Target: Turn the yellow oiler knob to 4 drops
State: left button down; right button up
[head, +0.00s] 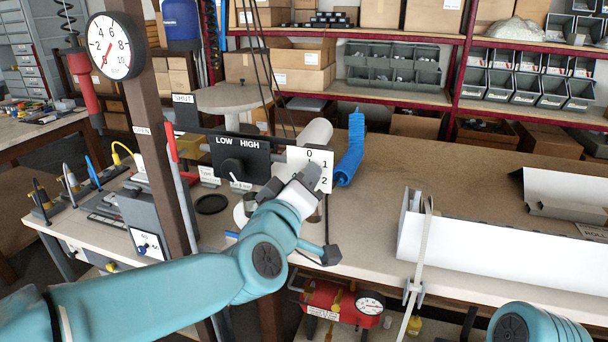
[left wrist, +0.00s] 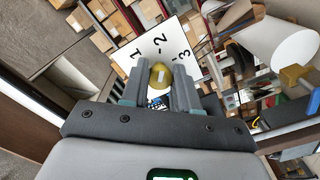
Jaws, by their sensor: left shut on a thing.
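My left gripper (head: 305,178) is at the white scale plate (head: 297,156) on the workbench. In the left wrist view its two fingers (left wrist: 160,85) are shut on the yellow oiler knob (left wrist: 159,70), one finger on each side. The knob is round and has a pale mark on its face; I cannot tell exactly which number the mark points at. The knob is hidden by the gripper in the head view. My right gripper is not in view.
A black LOW/HIGH panel (head: 240,158) stands left of the plate. A blue object (head: 350,150) stands close on its right. A long white profile (head: 490,247) lies on the bench at right. A red unit with a gauge (head: 340,302) hangs below the bench edge.

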pick_arm(q)
jog(key=m+p, duration=0.2)
jog(key=m, duration=0.5)
jog(key=m+p, duration=0.2)
jog(key=m, duration=0.5)
jog(key=m+p, duration=0.2)
jog(key=m, duration=0.5)
jog(key=shift+a+f+m+p, duration=0.15)
jog(key=shift+f+m+p, duration=0.15)
jog(key=shift+m+p, duration=0.1)
jog(key=c, duration=0.9)
grip_release()
jog(key=shift+a+r, duration=0.1)
jog(key=shift+r, duration=0.05)
